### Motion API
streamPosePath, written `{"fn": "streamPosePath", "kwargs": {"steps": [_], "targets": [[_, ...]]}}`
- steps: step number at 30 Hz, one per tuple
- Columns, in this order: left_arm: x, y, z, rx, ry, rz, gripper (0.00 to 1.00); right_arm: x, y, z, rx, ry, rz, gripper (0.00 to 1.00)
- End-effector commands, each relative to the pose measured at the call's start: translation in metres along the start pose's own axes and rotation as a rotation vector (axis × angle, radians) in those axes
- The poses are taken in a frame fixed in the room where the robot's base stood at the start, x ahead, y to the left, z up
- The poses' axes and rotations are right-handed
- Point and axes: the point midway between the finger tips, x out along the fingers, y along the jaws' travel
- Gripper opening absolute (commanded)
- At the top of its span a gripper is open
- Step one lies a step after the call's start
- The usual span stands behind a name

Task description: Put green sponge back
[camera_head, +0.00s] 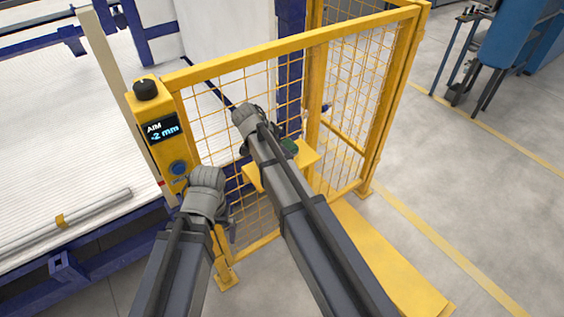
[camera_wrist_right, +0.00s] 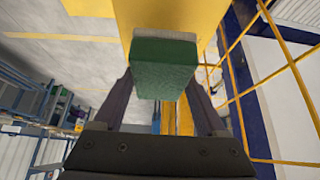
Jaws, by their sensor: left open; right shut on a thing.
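The green sponge (camera_wrist_right: 163,70), with a pale layer along one edge, sits between the two dark fingers of my right gripper (camera_wrist_right: 162,88) in the right wrist view. This gripper is shut on it. In the head view a small dark green part of the sponge (camera_head: 289,146) shows beside my right arm, at the yellow shelf (camera_head: 308,157) on the mesh fence. I cannot tell whether it touches the shelf. My left gripper (camera_head: 230,228) is open and apart from the sponge, low in front of the fence; its wrist hides most of it.
The yellow mesh fence (camera_head: 345,75) stands close around the shelf. A control post (camera_head: 163,135) with a black knob and a display reading "-2 mm" is on its left. A pipe (camera_head: 75,220) lies on the white table at left.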

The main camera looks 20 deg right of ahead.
Motion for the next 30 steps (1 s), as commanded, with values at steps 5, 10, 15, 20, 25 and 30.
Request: {"fn": "streamPosePath", "kwargs": {"steps": [5, 10, 15, 20, 25, 30], "targets": [[0.004, 0.0, 0.0, 0.0, 0.0, 0.0, 1.0, 0.003, 0.0, 0.002, 0.0, 0.0, 0.0, 0.3], [0.023, 0.002, -0.001, 0.0, 0.0, 0.0, 1.0, 0.02, 0.0, 0.013, 0.0, 0.0, 0.0, 0.3], [0.039, 0.004, -0.002, 0.0, 0.0, 0.0, 1.0, 0.033, 0.0, 0.021, 0.0, 0.0, 0.0, 0.3], [0.036, 0.004, -0.002, 0.0, 0.0, 0.0, 1.0, 0.03, 0.0, 0.02, 0.0, 0.0, 0.0, 0.3], [0.036, 0.003, -0.002, 0.0, 0.0, 0.0, 1.0, 0.03, 0.0, 0.02, 0.0, 0.0, 0.0, 0.83], [0.036, 0.003, -0.002, 0.0, 0.0, 0.0, 1.0, 0.03, 0.0, 0.02, 0.0, 0.0, 0.0, 1.0]]}}
